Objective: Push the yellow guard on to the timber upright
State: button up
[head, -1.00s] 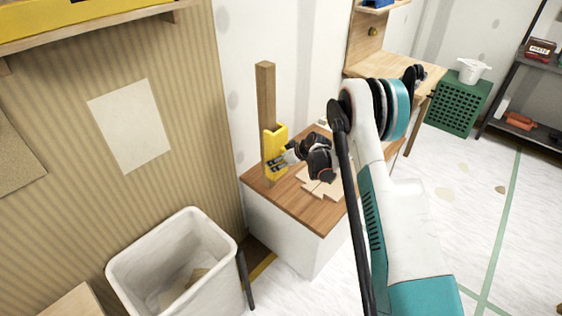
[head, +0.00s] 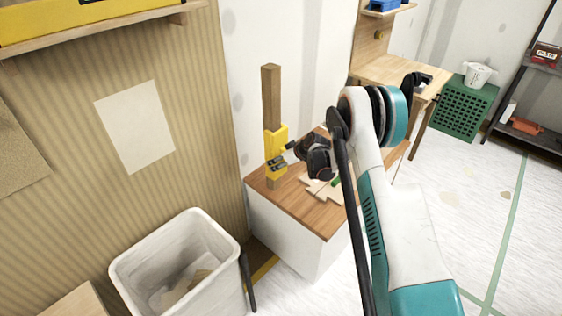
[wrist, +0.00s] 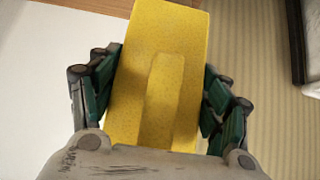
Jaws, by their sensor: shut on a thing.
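The timber upright (head: 271,98) stands vertical on the wooden top of a low cabinet. The yellow guard (head: 281,136) is at its lower half, upright, with bare timber above it and a short piece below. It covers the post's near side; I cannot tell how fully it is seated around it. My gripper (head: 276,161) is shut on the guard from the right. In the wrist view the guard (wrist: 160,50) fills the space between the green finger pads of my gripper (wrist: 160,100). The upright is hidden there.
The cabinet's wooden top (head: 310,215) holds flat pale wood pieces (head: 322,188) beside the upright. A white bin (head: 180,265) stands at front left by the striped wall. A wooden bench (head: 400,75) and green crate (head: 465,108) are behind; open floor lies right.

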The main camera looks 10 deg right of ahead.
jog(key=shift+w+a, duration=0.2)
jog(key=shift+w, duration=0.1)
jog(key=o, duration=1.1)
jog(key=shift+o, duration=0.2)
jog(key=shift+o, duration=0.7)
jog(key=s+d, duration=0.4)
jog(key=s, duration=0.1)
jog(key=shift+s, duration=0.35)
jog(key=shift+r, duration=0.1)
